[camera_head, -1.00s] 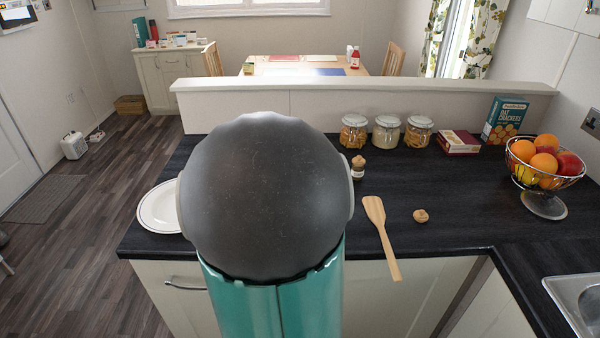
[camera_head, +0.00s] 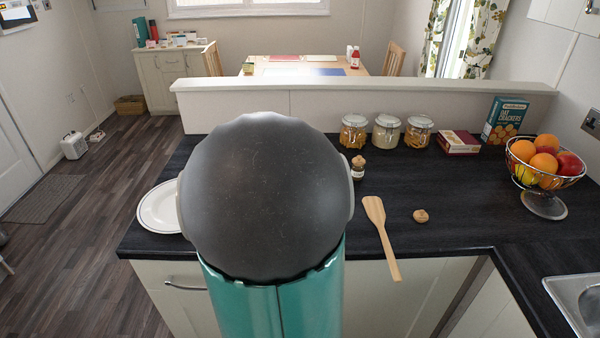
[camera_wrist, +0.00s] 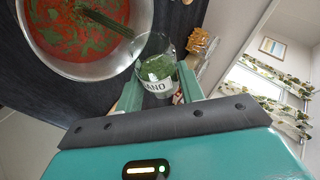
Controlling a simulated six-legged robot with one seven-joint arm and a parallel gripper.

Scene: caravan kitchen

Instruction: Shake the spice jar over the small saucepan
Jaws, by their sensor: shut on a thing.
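The spice jar (camera_wrist: 157,70) is clear glass with green herbs inside and a white label ending in "ANO". My gripper (camera_wrist: 160,88) is shut on it, one green finger on each side. The small saucepan (camera_wrist: 146,18), steel-rimmed, is at the upper left of the wrist view. It holds red sauce strewn with green flecks. The jar is tilted with its mouth end by the pan's rim. A dark green streak (camera_wrist: 106,23) runs from near the mouth across the sauce; I cannot tell whether it is falling herbs. In the head view my arm hides gripper, held jar and saucepan.
A small corked jar (camera_head: 358,172) stands just right of my arm. A wooden spatula (camera_head: 380,230) and a round tan stopper-like piece (camera_head: 420,216) lie on the dark worktop (camera_head: 465,215). A white plate (camera_head: 158,210) is left. Fruit bowl (camera_head: 544,170) and sink (camera_head: 580,300) are right.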

